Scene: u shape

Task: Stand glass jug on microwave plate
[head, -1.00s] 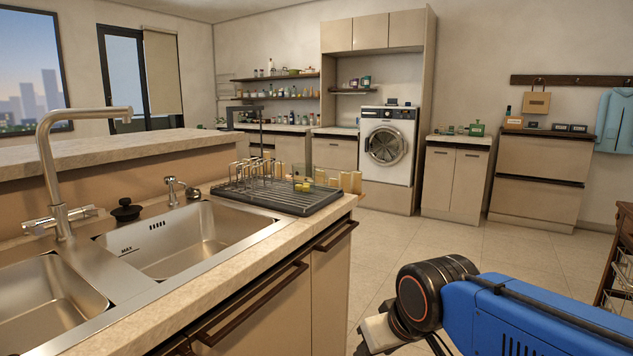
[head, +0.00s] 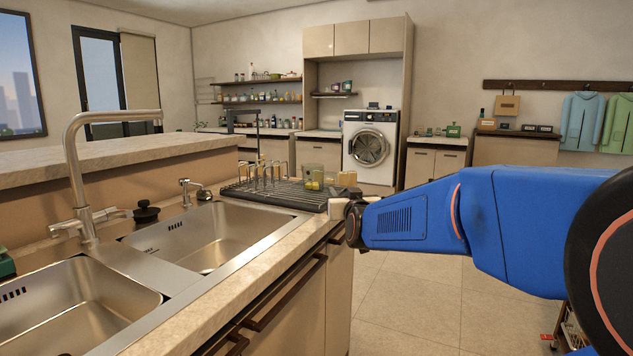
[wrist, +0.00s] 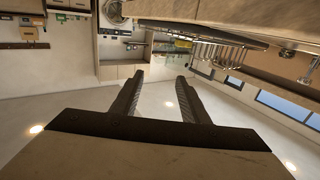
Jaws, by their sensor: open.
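I cannot make out the glass jug or the microwave plate in either view. The gripper fingers cannot be made out there.
A dark dish rack (head: 270,195) stands on the counter (head: 215,300) beside a steel double sink (head: 205,237) and a tall tap (head: 78,180). A washing machine (head: 369,148), low cabinets (head: 434,162) and shelves stand along the back wall. Tiled floor (head: 420,305) is open to the right.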

